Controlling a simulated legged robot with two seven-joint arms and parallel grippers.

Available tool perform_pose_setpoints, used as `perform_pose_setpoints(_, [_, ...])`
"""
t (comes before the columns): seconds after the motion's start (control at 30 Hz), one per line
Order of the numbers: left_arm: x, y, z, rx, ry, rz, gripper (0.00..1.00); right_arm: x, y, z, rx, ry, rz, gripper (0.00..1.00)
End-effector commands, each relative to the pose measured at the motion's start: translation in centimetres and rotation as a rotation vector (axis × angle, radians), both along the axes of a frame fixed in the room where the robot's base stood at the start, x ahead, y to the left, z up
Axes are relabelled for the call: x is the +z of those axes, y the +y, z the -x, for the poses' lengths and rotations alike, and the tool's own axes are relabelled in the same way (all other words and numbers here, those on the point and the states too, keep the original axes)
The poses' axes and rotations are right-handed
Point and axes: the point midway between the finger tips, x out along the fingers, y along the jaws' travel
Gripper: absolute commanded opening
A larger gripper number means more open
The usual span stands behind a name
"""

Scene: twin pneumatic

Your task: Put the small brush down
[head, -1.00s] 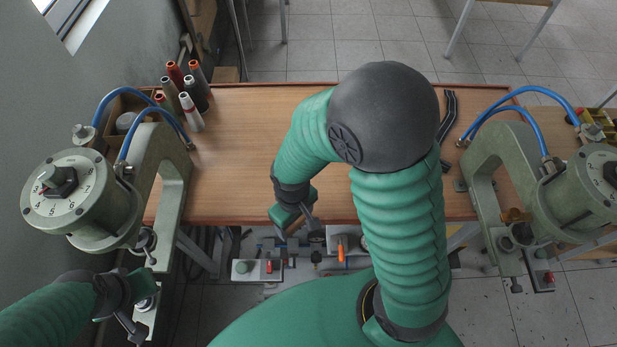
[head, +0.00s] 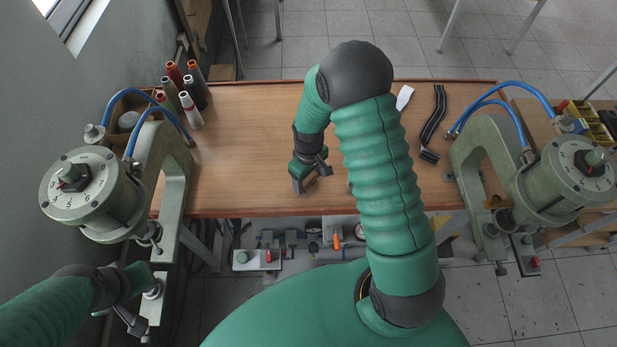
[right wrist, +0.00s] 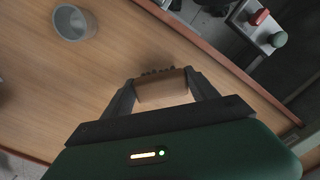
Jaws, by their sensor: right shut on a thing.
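My right gripper (head: 312,184) is low over the front middle of the wooden table. In the right wrist view my right gripper (right wrist: 162,90) is shut on the small brush (right wrist: 162,86), a light brown wooden block with dark bristles on its far side. A soft shadow lies on the wood beside the bristles; I cannot tell whether they touch the table. In the head view the brush is hardly discernible between the fingers. My left gripper (head: 138,300) is at the lower left by the left press; its jaw gap is unclear.
The table (head: 250,150) is clear around the brush. A grey cup (right wrist: 75,22) stands on it. Several marker-like tubes (head: 190,95) stand at the back left. A white scraper (head: 404,97) and black strap (head: 433,125) lie at right. Green presses (head: 172,170) (head: 480,165) flank the table.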

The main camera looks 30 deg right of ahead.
Motion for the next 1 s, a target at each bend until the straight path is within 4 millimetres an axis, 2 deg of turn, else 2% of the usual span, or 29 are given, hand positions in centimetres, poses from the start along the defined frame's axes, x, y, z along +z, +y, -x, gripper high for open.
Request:
perform_pose_setpoints(0.1, [0.5, 0.0, 0.0, 0.0, 0.0, 0.0, 0.0, -1.0, -0.1, 0.0, -0.002, -0.001, 0.0, 0.3])
perform_pose_setpoints(0.37, [0.2, 0.0, 0.0, 0.0, 0.0, 0.0, 0.0, -1.3, -0.1, 0.1, -0.002, -0.003, 0.0, 0.3])
perform_pose_setpoints(0.4, [0.3, 0.0, 0.0, 0.0, 0.0, 0.0, 0.0, -1.2, -0.1, 0.1, -0.002, -0.003, 0.0, 0.73])
perform_pose_setpoints(0.53, [0.3, 0.0, 0.0, 0.0, 0.0, 0.0, 0.0, -1.2, -0.1, 0.1, -0.002, -0.003, 0.0, 0.9])
perform_pose_setpoints(0.87, [0.4, 0.0, 0.0, 0.0, -0.001, 0.0, 0.0, -0.9, -0.1, 0.0, -0.002, -0.004, 0.0, 0.9])
perform_pose_setpoints(1.0, [-0.2, 0.0, 0.0, 0.0, -0.001, 0.0, 0.0, 1.1, -0.1, -0.1, -0.002, -0.008, 0.001, 0.9])
